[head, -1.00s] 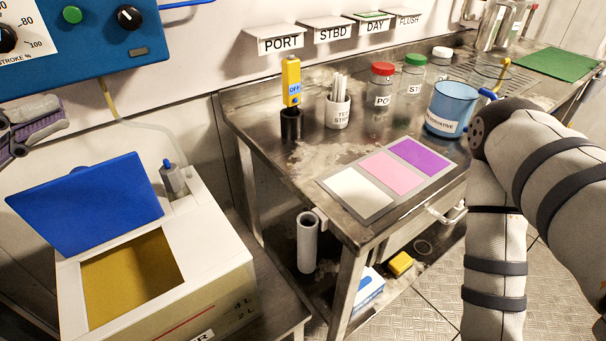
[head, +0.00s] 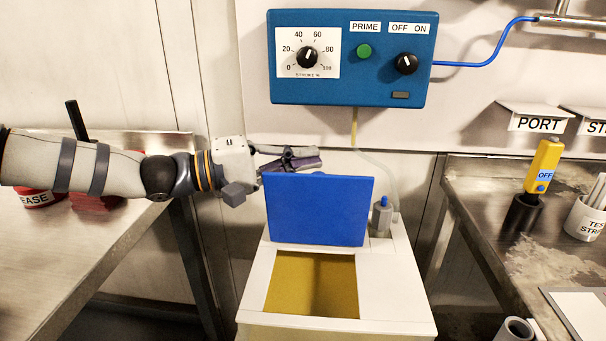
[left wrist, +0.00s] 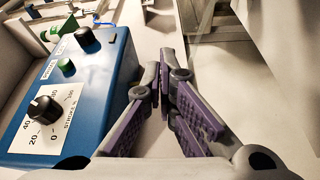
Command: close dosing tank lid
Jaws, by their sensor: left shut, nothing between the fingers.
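The white dosing tank (head: 395,290) stands in the middle of the head view. Its blue lid (head: 318,210) is raised, standing up at the back of the rectangular opening, through which the yellowish inside (head: 310,285) shows. My left gripper (head: 318,160) comes in from the left, just behind the lid's top edge; I cannot tell whether it touches the lid. In the left wrist view its purple-padded fingers (left wrist: 163,85) are shut with nothing between them. The lid does not show clearly in that view. My right gripper is out of view.
A blue control box (head: 352,60) with knobs hangs on the wall above the tank; it fills the left of the wrist view (left wrist: 75,85). A grey fitting (head: 381,215) stands on the tank, right of the lid. Metal benches flank the tank, left (head: 100,240) and right (head: 480,220).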

